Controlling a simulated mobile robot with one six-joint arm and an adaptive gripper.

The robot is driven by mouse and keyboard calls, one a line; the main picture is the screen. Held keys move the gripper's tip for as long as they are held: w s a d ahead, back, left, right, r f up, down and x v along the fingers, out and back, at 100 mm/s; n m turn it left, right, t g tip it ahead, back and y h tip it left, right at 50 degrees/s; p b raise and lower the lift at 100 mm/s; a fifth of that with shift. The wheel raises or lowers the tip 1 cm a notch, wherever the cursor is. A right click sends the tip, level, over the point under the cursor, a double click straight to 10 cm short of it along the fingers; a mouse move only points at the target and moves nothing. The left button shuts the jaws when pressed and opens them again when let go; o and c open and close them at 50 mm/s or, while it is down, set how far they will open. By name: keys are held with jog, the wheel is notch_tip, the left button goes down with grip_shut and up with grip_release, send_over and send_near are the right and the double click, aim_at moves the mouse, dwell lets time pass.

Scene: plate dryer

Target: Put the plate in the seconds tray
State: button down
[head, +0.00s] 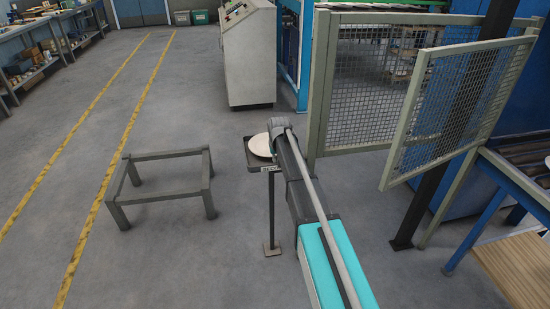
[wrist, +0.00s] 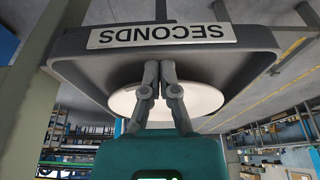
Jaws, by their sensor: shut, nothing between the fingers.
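The seconds tray (head: 252,162) is a small dark tray on a thin post, left of my arm's end in the head view. In the wrist view the tray (wrist: 262,45) appears upside down with its SECONDS label. The round cream plate (head: 260,146) lies in the tray; my arm hides its right part. The plate also shows in the wrist view (wrist: 204,97), behind my fingers. My gripper (wrist: 160,68) is shut and empty, its fingers in front of the plate. I cannot tell whether they touch it. The head view hides the fingers.
A low grey frame stand (head: 160,180) stands left of the tray. A mesh fence with an angled gate (head: 460,95) is close on the right, beside a roller conveyor (head: 525,160). A control cabinet (head: 248,55) stands behind. The floor between is clear.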

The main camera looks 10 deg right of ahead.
jog(key=s, duration=0.1)
jog(key=s+r+p, duration=0.1)
jog(key=shift+s+r, duration=0.2)
jog(key=shift+s, duration=0.15)
jog(key=p+v, duration=0.8)
jog(key=shift+r+p, duration=0.25)
jog(key=shift+p, duration=0.05)
jog(key=shift+s, duration=0.1)
jog(key=s+a+g, duration=0.2)
jog(key=s+g, duration=0.1)
jog(key=s, duration=2.7)
jog(key=shift+f, duration=0.4)
jog(key=shift+s+d, duration=0.1)
jog(key=shift+d, duration=0.05)
